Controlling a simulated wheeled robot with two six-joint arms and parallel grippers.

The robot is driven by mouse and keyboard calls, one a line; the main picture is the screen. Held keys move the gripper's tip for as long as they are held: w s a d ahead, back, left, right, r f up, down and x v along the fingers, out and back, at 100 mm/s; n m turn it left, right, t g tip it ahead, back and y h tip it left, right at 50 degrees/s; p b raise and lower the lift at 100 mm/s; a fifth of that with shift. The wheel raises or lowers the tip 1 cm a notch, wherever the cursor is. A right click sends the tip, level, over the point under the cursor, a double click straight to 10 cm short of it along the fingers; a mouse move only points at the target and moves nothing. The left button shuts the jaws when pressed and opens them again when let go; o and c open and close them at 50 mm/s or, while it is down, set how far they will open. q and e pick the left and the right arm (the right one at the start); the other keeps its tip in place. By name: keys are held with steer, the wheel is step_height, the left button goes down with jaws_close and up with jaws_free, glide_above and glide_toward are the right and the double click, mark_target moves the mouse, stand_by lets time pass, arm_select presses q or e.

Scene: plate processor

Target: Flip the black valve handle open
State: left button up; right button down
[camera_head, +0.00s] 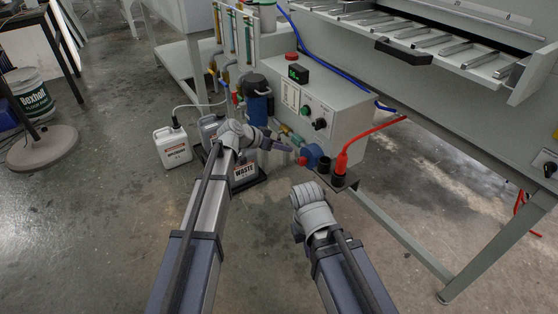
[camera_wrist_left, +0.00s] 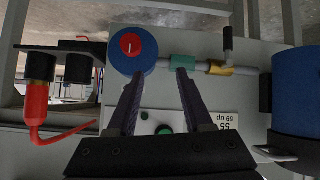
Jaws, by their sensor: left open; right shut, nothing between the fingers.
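The black valve handle (camera_wrist_left: 228,40) shows in the left wrist view, standing out from the brass valve (camera_wrist_left: 220,69) on a grey pipe. It points toward the top of that view, across the pipe. My left gripper (camera_wrist_left: 160,74) is open and empty. Its fingertips are near the teal pipe fitting (camera_wrist_left: 185,69), to the left of the handle and apart from it. In the head view my left gripper (camera_head: 284,147) is in front of the machine's pipework, and the handle is not clearly visible there. My right gripper (camera_head: 307,197) is shut and empty, lower down; its fingers are mostly hidden.
A round blue part with a red centre (camera_wrist_left: 131,46) is left of the left fingers. A large blue cylinder (camera_wrist_left: 297,90) is at the right. The grey control box (camera_head: 322,104), red hose (camera_head: 372,134) and machine frame stand close by. Open floor lies left.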

mark_target(279, 139)
arm_select(q)
steer(key=w+a+f+t+b, duration=0.4)
steer(key=w+a+f+b, duration=0.3)
steer(key=w+b, duration=0.25)
steer(key=shift+g+h, duration=0.3)
steer(key=shift+h, duration=0.1)
steer(key=b+x, duration=0.2)
steer(key=x, duration=0.5)
steer(key=shift+d, duration=0.2)
steer(key=shift+w+d, duration=0.3)
steer(key=shift+d, duration=0.05)
arm_select(e)
step_height(279, 139, down, 14)
steer(key=shift+f, duration=0.25)
arm_select(q)
jaws_close()
